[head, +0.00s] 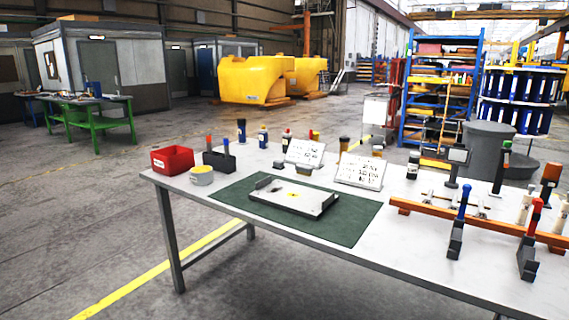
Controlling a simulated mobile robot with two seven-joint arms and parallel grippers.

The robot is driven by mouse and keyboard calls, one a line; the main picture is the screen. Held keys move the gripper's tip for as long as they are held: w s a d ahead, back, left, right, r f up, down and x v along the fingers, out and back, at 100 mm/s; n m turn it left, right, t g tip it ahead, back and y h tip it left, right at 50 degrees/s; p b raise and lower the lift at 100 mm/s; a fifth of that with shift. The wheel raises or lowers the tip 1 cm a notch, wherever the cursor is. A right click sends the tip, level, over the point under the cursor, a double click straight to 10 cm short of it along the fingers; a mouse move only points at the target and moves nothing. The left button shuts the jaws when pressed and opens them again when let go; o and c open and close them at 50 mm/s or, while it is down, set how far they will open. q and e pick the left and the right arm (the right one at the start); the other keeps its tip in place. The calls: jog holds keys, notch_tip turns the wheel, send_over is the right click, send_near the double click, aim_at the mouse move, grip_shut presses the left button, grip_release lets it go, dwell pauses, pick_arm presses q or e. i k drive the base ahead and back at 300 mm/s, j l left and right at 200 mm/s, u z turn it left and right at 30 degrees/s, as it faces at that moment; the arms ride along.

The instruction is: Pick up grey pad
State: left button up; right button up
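No object stands out clearly as the grey pad. On the white-topped table (400,235) a dark green mat (345,225) lies flat. A light grey metal plate (290,197) with raised ends and a small yellow-and-black mark rests on the mat. A small dark grey piece (278,165) sits behind the mat and is too small to identify. Neither of my grippers shows in the head view.
A red bin (172,160), a black holder (219,160) and a yellow-and-white tin (202,176) stand at the table's left. Two sign boards (360,172) stand behind the mat. An orange rail (470,220) and upright tools (458,225) crowd the right.

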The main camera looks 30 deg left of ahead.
aim_at(279, 165)
jog(key=i+j+u, duration=0.25)
jog(key=u, duration=0.2)
jog(key=i+j+u, duration=0.1)
jog(key=u, duration=0.25)
jog(key=i+j+u, duration=0.1)
jog(key=j+u, duration=0.25)
jog(key=i+u, duration=0.15)
jog(key=u, duration=0.2)
jog(key=i+j+u, duration=0.15)
jog(key=u, duration=0.2)
jog(key=i+j+u, duration=0.15)
jog(key=u, duration=0.2)
jog(key=i+j+u, duration=0.1)
jog(key=u, duration=0.3)
jog(key=i+u, duration=0.4)
jog(key=i, duration=0.7)
jog(key=i+j+z, duration=0.1)
jog(key=i, duration=1.1)
jog(key=i+z, duration=0.25)
jog(key=i, duration=0.3)
jog(key=i+j+z, duration=0.25)
jog(key=i, duration=0.25)
jog(key=i+z, duration=0.45)
jog(key=i, duration=0.7)
jog(key=i+z, duration=0.35)
jog(key=i+j+z, duration=0.3)
jog(key=i, duration=0.25)
jog(key=i+l, duration=0.05)
jog(key=l, duration=0.05)
